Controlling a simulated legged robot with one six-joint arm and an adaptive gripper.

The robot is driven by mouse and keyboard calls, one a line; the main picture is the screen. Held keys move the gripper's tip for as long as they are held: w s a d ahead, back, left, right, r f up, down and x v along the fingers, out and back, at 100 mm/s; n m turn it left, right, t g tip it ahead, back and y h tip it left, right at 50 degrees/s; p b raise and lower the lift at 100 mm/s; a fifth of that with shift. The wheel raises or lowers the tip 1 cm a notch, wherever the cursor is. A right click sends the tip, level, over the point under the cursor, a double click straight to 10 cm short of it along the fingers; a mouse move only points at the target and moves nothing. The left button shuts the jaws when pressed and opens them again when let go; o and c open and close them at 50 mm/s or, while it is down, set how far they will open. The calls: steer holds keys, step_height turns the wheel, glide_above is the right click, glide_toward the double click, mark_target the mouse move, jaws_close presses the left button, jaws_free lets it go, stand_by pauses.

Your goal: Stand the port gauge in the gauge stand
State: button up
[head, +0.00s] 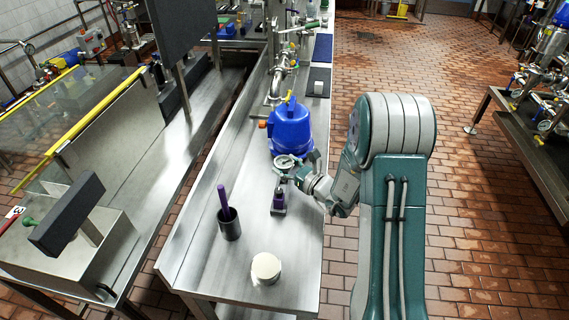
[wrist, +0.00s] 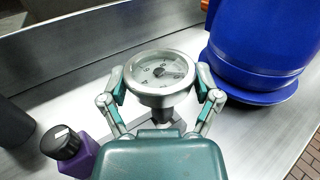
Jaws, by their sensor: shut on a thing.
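The port gauge (wrist: 160,74) is a round silver dial with a pale face. In the wrist view it sits between the two fingers of my gripper (wrist: 160,92), which is shut on it. The gauge is face up, with its stem pointing down. A grey metal piece (wrist: 145,131) shows below it, partly hidden by my gripper, and may be the gauge stand. I cannot tell whether the stem is in it or above it. In the head view the gauge (head: 285,161) and my gripper (head: 291,171) are over the steel bench, in front of the blue pump.
A blue pump (head: 290,128) stands close behind the gauge. A dark cup (head: 229,227) with a purple stick and a cream round block (head: 266,268) stand nearer on the bench (head: 195,250).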

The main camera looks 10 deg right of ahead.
steer(key=shift+f, duration=0.75)
steer(key=o, duration=1)
steer(key=shift+c, duration=0.2)
steer(key=v, duration=1.2)
steer(key=shift+w+f, duration=0.1)
